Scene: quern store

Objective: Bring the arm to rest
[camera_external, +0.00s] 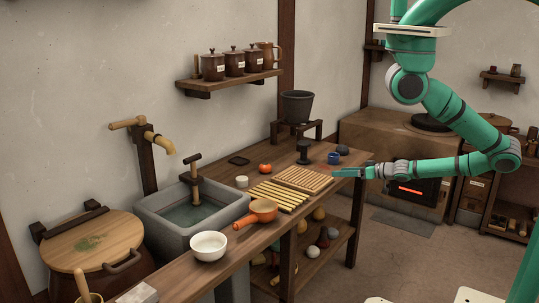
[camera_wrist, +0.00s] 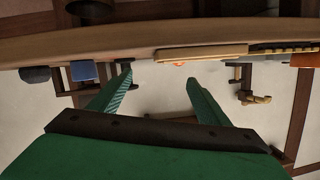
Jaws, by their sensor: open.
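My green arm reaches in from the right in the external view, its forearm about level. My gripper (camera_external: 345,172) points left at the right end of the wooden counter (camera_external: 225,255), near the slatted board (camera_external: 302,179). In the wrist view my gripper (camera_wrist: 158,80) shows two green fingers spread apart with nothing between them. The wrist picture looks upside down, with the counter edge (camera_wrist: 110,48) across its top. I cannot tell the exact gap between the fingertips and the counter.
A blue cup (camera_external: 334,158) and a dark pestle-like object (camera_external: 304,152) stand near my gripper. An orange pan (camera_external: 264,210), a white bowl (camera_external: 208,246) and a stone sink (camera_external: 205,215) lie farther left. A stove (camera_external: 405,160) glows behind my arm. Open floor (camera_external: 375,265) lies in front.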

